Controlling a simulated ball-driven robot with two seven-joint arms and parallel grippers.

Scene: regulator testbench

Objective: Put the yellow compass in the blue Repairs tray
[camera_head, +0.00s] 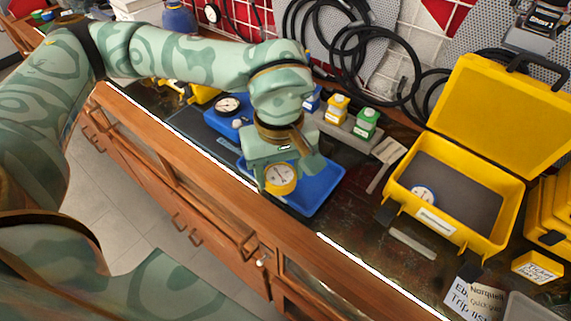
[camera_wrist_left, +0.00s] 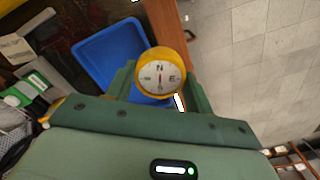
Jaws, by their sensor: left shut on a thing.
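The yellow compass (camera_head: 280,178) has a round white dial and is held in my left gripper (camera_head: 290,172). In the left wrist view the compass (camera_wrist_left: 160,76) sits between the two green fingers, its dial facing the camera. The blue tray (camera_head: 318,189) lies on the bench behind and below the gripper in the head view; the gripper hides part of it. In the left wrist view the blue tray (camera_wrist_left: 105,50) is beyond the compass, to its left. The compass appears to be above the tray's front edge; the exact height is hard to tell. My right gripper is not in view.
An open yellow case (camera_head: 455,190) with a round gauge inside stands to the right. Green (camera_head: 366,123) and yellow (camera_head: 337,108) small boxes stand behind the tray. Another gauge (camera_head: 228,106) lies on a blue item to the left. Black hoses hang at the back.

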